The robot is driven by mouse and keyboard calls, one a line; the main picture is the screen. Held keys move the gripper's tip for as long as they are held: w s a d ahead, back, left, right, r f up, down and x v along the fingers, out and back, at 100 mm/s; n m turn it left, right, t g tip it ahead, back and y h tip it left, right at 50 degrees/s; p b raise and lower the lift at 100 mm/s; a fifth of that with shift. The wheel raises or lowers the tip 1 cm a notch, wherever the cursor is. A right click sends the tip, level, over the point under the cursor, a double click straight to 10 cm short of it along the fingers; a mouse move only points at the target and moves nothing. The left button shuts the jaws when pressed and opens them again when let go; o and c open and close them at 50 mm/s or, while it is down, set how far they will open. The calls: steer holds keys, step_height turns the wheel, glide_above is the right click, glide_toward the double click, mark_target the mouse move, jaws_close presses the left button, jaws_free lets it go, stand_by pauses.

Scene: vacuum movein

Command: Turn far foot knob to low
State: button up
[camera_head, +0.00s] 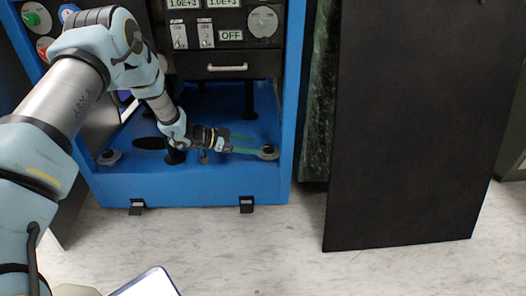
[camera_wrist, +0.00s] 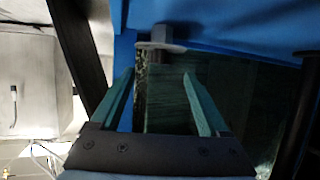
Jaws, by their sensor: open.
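Two foot knobs sit on the blue base frame (camera_head: 190,190) of the rack: a right one (camera_head: 268,152) and a left one (camera_head: 109,156). I cannot tell for sure which is the far one. My gripper (camera_head: 255,146) reaches in low from the left, its teal fingers pointing at the right knob. One fingertip looks very close to that knob; contact is unclear. In the wrist view my gripper (camera_wrist: 158,74) is open and empty, with a grey knob-like piece (camera_wrist: 160,46) just beyond and between the fingertips. The knob's setting is not readable.
A dark drawer front (camera_head: 226,68) and switch panel (camera_head: 222,32) are above the arm. The rack's blue right post (camera_head: 290,100) stands close beyond the knob. A black panel (camera_head: 415,130) leans at the right. The pale floor (camera_head: 240,250) in front is mostly clear.

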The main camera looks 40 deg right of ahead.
mark_target(266, 147)
steer(key=b+x, duration=0.2)
steer(key=x, duration=0.3)
steer(key=shift+d+f, duration=0.1)
steer(key=shift+f, duration=0.05)
steer(key=shift+s+d, duration=0.2)
steer(key=shift+d, duration=0.15)
jaws_close()
